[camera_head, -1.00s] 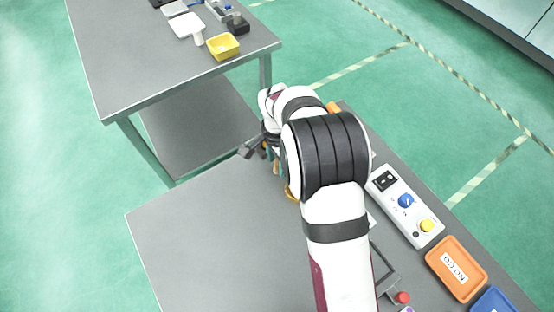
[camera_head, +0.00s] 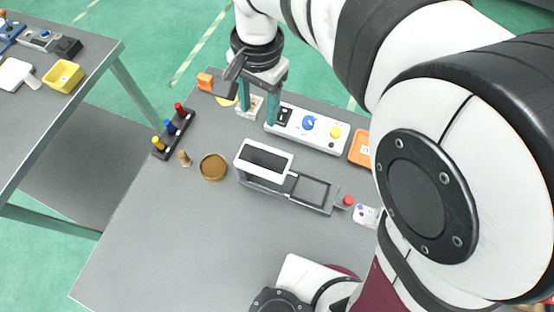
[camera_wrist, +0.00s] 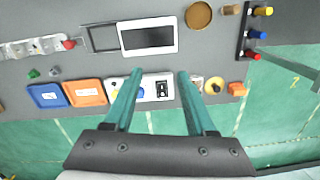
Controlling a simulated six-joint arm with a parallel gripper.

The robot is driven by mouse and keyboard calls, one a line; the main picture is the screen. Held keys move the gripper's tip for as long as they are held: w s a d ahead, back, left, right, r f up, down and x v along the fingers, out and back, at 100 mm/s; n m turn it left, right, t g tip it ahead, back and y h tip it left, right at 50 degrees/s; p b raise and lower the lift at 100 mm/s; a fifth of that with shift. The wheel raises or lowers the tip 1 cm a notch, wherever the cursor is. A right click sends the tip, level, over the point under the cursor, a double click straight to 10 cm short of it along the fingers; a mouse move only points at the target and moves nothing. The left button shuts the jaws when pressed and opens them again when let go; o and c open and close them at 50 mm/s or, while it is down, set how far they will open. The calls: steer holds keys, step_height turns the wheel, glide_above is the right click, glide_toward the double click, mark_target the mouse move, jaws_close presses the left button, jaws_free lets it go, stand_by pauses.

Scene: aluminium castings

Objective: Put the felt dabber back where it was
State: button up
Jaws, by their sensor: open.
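A small tan, cork-like peg (camera_head: 184,158), which looks most like the felt dabber, stands on the grey table between the round brown dish (camera_head: 213,167) and the rack of coloured knobs (camera_head: 173,131). It also shows at the top of the wrist view (camera_wrist: 231,10), left of the rack. I cannot confirm that it is the dabber. My gripper (camera_head: 257,119) is open and points down near the far table edge, beside the switch panel (camera_head: 306,127). In the wrist view my gripper (camera_wrist: 159,74) has nothing held between its fingers, with the panel beyond them.
A white-framed device with a dark screen (camera_head: 264,160) and an open grey frame (camera_head: 312,190) fill the table's middle. A small pale box (camera_head: 250,106), a yellow disc (camera_wrist: 213,86) and an orange block (camera_wrist: 237,88) lie near my gripper. The near left table is clear.

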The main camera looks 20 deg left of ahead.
steer(key=s+d+r+m, duration=0.2)
steer(key=d, duration=1)
steer(key=s+d+f+m+y, duration=0.1)
steer(key=s+d+f, duration=0.1)
steer(key=s+d, duration=0.8)
steer(key=shift+s+f+m, duration=0.2)
steer(key=shift+s+m, duration=0.1)
steer(key=shift+s, duration=0.15)
